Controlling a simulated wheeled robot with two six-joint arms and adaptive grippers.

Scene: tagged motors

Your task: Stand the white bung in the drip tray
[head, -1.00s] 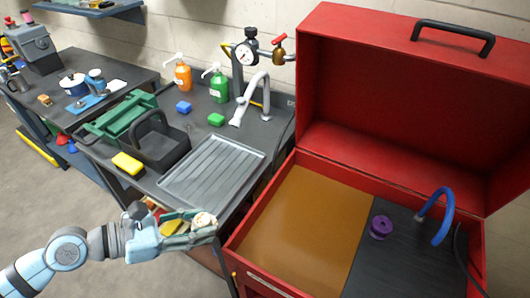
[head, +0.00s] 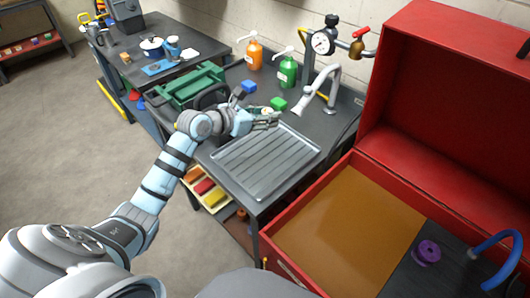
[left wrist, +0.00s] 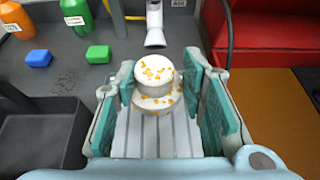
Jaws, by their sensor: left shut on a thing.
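The white bung (left wrist: 157,88), speckled with orange, is between the teal pads of my left gripper (left wrist: 160,90) in the left wrist view. It looks upright, with a narrower top over a wider lower part. In the head view my left gripper (head: 268,119) is at the far left edge of the drip tray (head: 287,183), a grey ribbed metal tray on the bench. The tray's slats (left wrist: 150,143) show behind and below the bung. I cannot tell the height of the bung above the tray. My right gripper is out of view.
A curved tap (head: 306,107) stands behind the tray, with a green block (head: 278,103) and a blue block (head: 248,87) nearby. A dark basin (left wrist: 42,135) is left of the gripper. The open red chest (head: 365,160) is at right. The tray's visible surface is clear.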

